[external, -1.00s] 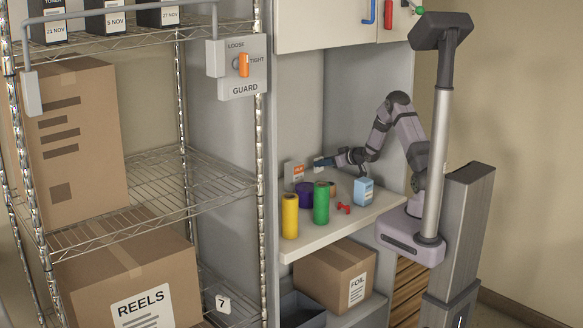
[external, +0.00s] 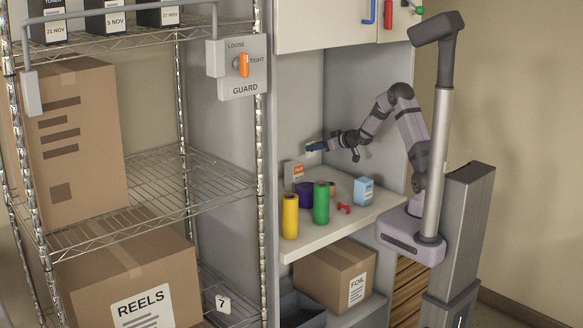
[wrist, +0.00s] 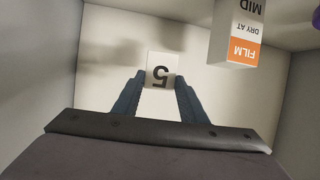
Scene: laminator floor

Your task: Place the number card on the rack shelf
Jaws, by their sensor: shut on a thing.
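My gripper (external: 316,147) is raised above the back of the white counter, with its blue fingers pointing left. In the wrist view my gripper (wrist: 160,90) is shut on a white number card (wrist: 162,66) marked 5, which appears upside down between the fingertips. In the external view the card is too small to make out clearly. The wire rack stands to the left, with a middle shelf (external: 150,192) that holds nothing on its right part. A card marked 7 (external: 222,303) sits on the lower shelf.
The film box (external: 294,174) stands below my gripper and also shows in the wrist view (wrist: 238,38). Yellow (external: 290,216), green (external: 321,203) and purple rolls and a blue-white box (external: 364,191) share the counter (external: 345,222). A grey partition and rack post (external: 261,190) separate counter and rack.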

